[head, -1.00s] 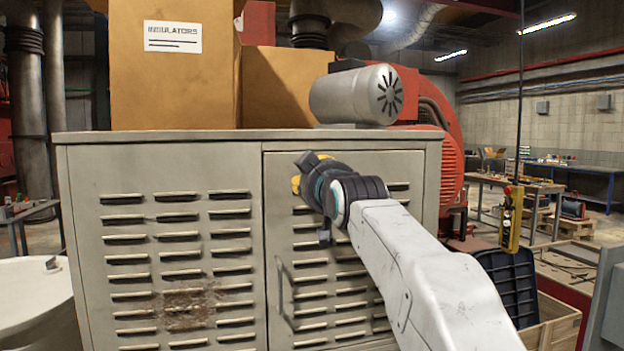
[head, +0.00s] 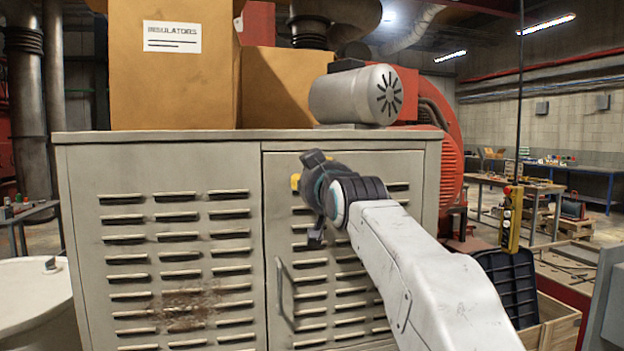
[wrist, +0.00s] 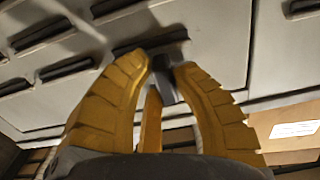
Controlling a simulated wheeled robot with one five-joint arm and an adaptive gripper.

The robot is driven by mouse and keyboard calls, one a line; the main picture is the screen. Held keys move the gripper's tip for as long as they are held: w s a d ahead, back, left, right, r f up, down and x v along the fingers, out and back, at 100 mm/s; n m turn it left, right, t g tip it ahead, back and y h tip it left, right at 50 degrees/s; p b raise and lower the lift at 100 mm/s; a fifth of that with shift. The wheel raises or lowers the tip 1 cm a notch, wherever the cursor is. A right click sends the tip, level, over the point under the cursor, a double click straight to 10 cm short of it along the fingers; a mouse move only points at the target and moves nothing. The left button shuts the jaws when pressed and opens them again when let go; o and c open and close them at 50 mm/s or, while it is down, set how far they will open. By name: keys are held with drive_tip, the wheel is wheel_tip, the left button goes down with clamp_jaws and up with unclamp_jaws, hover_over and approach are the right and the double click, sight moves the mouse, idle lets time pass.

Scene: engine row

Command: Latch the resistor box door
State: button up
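The resistor box is a grey louvred cabinet (head: 160,165) in the head view. Its right-hand door (head: 400,165) sits in the frame with no clear gap, and a bar handle (head: 284,292) stands on its left side. My gripper (head: 295,182) is at the upper left of this door, near the seam. In the wrist view the yellow fingers of my gripper (wrist: 170,70) close on a small dark grey block, which looks like the latch (wrist: 172,52). The latch is hidden behind my gripper in the head view, and its angle is hard to read.
A cardboard box marked insulators (head: 170,80) and a grey motor (head: 355,95) stand on the cabinet top. A yellow pendant control (head: 511,218) hangs at right, above a wooden crate (head: 555,320). A white drum (head: 30,300) stands at left.

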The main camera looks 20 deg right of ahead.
drive_tip(key=o, duration=0.5)
drive_tip(key=shift+a, duration=0.1)
drive_tip(key=shift+s, duration=6)
drive_tip(key=shift+f, duration=0.1)
